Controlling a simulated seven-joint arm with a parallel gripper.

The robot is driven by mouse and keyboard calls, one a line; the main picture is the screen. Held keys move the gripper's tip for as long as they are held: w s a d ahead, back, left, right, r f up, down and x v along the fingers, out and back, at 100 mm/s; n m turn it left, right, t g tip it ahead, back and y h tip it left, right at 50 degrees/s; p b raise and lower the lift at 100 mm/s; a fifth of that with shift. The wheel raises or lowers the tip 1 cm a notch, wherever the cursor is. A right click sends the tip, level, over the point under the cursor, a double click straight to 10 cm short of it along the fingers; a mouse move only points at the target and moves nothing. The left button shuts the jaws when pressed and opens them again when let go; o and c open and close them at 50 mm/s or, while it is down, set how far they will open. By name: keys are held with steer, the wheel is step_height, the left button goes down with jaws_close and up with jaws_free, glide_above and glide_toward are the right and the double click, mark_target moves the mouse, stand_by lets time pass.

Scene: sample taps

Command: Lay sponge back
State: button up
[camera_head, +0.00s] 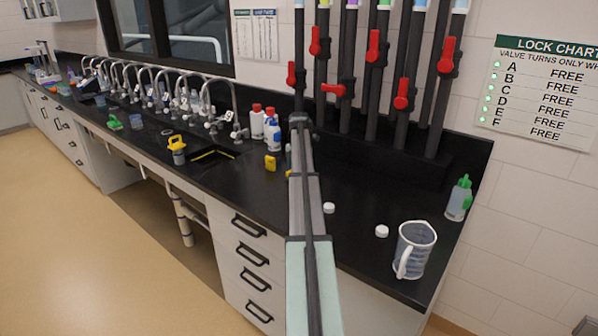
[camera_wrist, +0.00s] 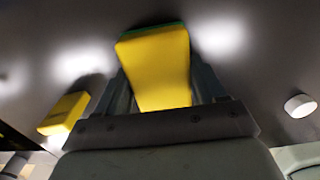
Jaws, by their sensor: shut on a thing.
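A yellow sponge (camera_wrist: 156,62) with a thin green layer along its far edge is between the fingers of my gripper (camera_wrist: 160,80) in the wrist view. The gripper is shut on it, over the dark counter. In the head view my arm hides most of the gripper; only a bit of yellow (camera_head: 289,174) shows at its left side. I cannot tell whether the sponge touches the counter.
A second yellow block (camera_head: 271,163) stands on the black counter (camera_head: 240,185), left of the gripper; it also shows in the wrist view (camera_wrist: 64,113). White caps (camera_head: 329,208) and a clear jug (camera_head: 414,250) are at right. Bottles (camera_head: 272,132) and the sink (camera_head: 210,156) are at left.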

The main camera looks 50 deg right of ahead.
steer(key=shift+f, duration=0.15)
steer(key=o, duration=1)
step_height(320, 180, up, 12)
steer(key=shift+r, duration=0.2)
